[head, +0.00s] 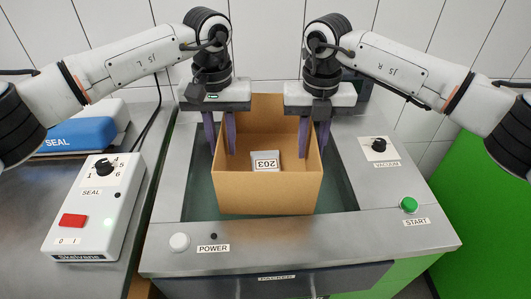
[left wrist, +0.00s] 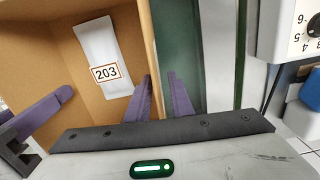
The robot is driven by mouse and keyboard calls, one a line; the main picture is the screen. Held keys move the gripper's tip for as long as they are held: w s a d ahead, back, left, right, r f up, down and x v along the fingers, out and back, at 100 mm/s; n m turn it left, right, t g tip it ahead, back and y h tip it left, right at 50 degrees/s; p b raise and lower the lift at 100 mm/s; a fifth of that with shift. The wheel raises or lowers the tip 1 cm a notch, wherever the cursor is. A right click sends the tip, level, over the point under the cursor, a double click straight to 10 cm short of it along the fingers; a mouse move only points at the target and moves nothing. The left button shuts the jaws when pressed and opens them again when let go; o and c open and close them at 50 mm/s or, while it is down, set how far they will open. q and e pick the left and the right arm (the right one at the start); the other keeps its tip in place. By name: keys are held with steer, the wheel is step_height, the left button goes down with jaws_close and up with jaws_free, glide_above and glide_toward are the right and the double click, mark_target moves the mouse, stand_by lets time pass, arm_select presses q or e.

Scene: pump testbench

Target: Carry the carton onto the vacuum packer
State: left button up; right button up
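The open brown carton (head: 265,192) stands upright over the green-floored recess of the vacuum packer (head: 310,232) and appears to rest in it. A white packet marked 203 (head: 266,161) lies inside; it also shows in the left wrist view (left wrist: 103,60). My left gripper (head: 219,150) straddles the carton's left wall, one purple finger inside and one outside. Its fingers stand apart with a gap around the wall, also in the left wrist view (left wrist: 158,77). My right gripper (head: 312,150) straddles the right wall the same way, fingers apart.
A control box labelled SEAL (head: 95,205) and a blue-and-white sealer (head: 80,132) stand on the bench at left. A tiled wall is behind.

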arm_select(q)
steer(key=shift+d+r, duration=0.15)
arm_select(e)
steer(key=shift+a, duration=0.1)
arm_select(q)
steer(key=shift+r, duration=0.3)
step_height(320, 180, up, 11)
steer(key=shift+f, duration=0.1)
steer(key=shift+r, duration=0.2)
arm_select(e)
steer(key=shift+r, duration=0.2)
step_height(320, 180, up, 12)
steer(key=shift+f, duration=0.2)
stand_by(0.3)
